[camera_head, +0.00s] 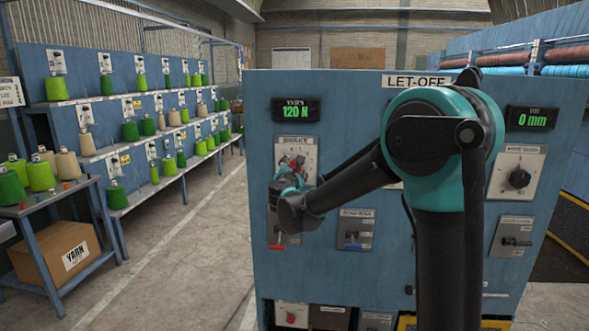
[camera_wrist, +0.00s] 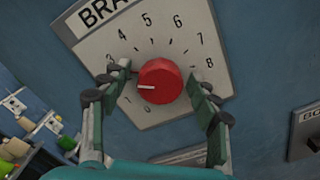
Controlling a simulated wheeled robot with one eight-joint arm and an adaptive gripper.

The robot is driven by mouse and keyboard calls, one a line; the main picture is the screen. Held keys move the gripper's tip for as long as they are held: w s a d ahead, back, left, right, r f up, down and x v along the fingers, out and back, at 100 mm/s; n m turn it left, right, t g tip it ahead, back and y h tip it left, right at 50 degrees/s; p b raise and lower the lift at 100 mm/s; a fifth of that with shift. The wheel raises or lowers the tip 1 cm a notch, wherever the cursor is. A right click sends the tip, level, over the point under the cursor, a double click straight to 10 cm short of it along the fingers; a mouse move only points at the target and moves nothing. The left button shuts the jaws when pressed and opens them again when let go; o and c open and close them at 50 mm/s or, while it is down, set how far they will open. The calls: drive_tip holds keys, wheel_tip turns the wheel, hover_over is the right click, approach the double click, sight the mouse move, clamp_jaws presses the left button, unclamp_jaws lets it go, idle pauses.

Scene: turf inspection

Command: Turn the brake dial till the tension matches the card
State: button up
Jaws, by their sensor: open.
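The brake dial is a red knob (camera_wrist: 165,76) on a pale numbered plate (camera_wrist: 221,75) in the wrist view. Its white mark points left, towards the low numbers; the exact number is partly hidden by a finger. My gripper (camera_wrist: 158,88) is open, with one finger on each side of the knob; I cannot tell whether either touches it. In the head view, my gripper (camera_head: 290,172) is in front of the brake plate (camera_head: 309,147) and covers much of it. The tension display (camera_head: 295,110) above reads 120 N. I cannot make out the card.
The right display (camera_head: 531,118) reads 0 mm. Yarn racks stand left, across clear floor (camera_head: 185,235).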

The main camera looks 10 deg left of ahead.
drive_tip(key=shift+c, duration=0.3)
drive_tip(key=c, duration=1.1)
drive_tip(key=shift+m, duration=1.4)
drive_tip(key=o, duration=1.2)
drive_tip(key=shift+c, duration=0.2)
drive_tip(key=shift+s, duration=0.1)
drive_tip(key=s, duration=1.2)
drive_tip(key=shift+a, duration=0.2)
drive_tip(key=shift+w, duration=0.1)
